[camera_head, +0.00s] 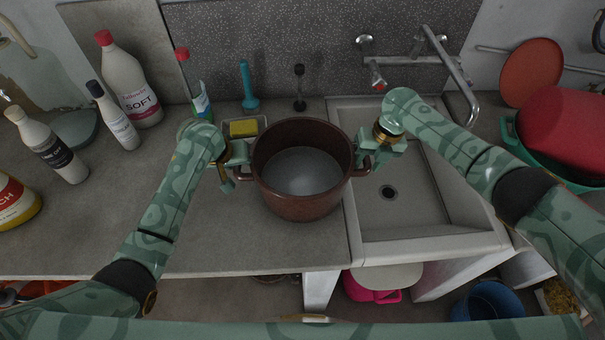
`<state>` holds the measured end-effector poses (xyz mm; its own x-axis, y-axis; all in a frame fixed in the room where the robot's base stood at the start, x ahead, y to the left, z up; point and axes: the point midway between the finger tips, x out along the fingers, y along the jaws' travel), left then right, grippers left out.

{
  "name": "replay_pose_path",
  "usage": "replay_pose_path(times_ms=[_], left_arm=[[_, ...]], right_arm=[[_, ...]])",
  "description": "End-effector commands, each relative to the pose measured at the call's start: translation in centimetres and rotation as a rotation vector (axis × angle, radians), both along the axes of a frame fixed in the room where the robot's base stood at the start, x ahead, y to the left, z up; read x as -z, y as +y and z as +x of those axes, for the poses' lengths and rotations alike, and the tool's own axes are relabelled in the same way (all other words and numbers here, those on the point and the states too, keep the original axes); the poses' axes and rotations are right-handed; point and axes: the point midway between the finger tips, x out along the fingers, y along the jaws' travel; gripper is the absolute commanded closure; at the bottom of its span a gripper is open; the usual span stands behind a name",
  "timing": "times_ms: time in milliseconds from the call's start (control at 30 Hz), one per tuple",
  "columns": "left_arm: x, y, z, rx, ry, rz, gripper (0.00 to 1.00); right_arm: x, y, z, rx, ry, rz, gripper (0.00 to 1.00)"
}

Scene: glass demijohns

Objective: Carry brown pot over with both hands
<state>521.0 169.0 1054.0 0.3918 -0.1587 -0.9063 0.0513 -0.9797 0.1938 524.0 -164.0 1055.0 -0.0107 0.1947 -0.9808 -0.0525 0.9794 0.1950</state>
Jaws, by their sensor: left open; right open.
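The brown pot (300,207) stands upright on the grey counter, just left of the sink, with a side handle at left and right. It is open at the top and its grey inside shows. My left gripper (236,165) is open at the pot's left handle. My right gripper (365,157) is open at the pot's right handle. The handles are partly hidden by the grippers, and I cannot tell whether the fingers touch them.
A sink (415,205) with a tap (435,60) lies right of the pot. A yellow sponge (243,128) in a tray sits behind the pot. Bottles (130,80) and a glass demijohn (70,125) stand at left. A red item in a green basin (560,140) stands at right.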

Motion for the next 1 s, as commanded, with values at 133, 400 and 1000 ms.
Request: replay_pose_path(times_ms=[133,400,1000], left_arm=[[0.55,-0.10,0.22,-0.001,0.000,0.000,0.56],[0.59,-0.12,0.24,-0.001,0.000,-0.001,0.56],[0.57,-0.12,0.23,-0.001,0.000,-0.001,1.00]], right_arm=[[0.57,0.18,-0.02,0.000,0.000,0.001,0.58],[0.62,0.16,-0.01,0.000,-0.001,0.000,0.58],[0.58,0.15,0.00,0.001,-0.001,0.000,1.00]])
